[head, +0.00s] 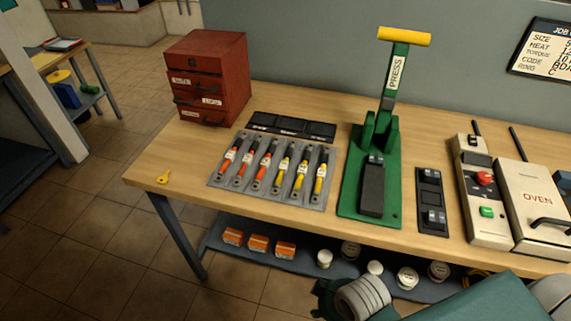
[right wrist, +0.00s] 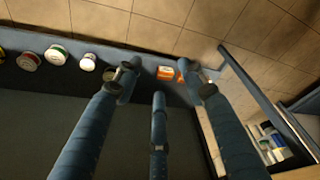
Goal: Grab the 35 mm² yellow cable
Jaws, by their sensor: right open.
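The left ones have orange-red sleeves; the right ones are yellow-sleeved cables (head: 282,170), (head: 302,175) and (head: 320,180). The print on the sleeves is too small to read, so I cannot tell which is 35 mm². My right gripper (right wrist: 158,82) is open in the right wrist view, its dark blue fingers apart and nothing between them. It hangs over the lower shelf, away from the cables. My left gripper is out of view.
A green press (head: 380,150) with a yellow handle stands right of the tray. A red drawer cabinet (head: 207,75) is behind left. Orange boxes (head: 258,244) and round tins sit on the lower shelf (head: 215,240).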

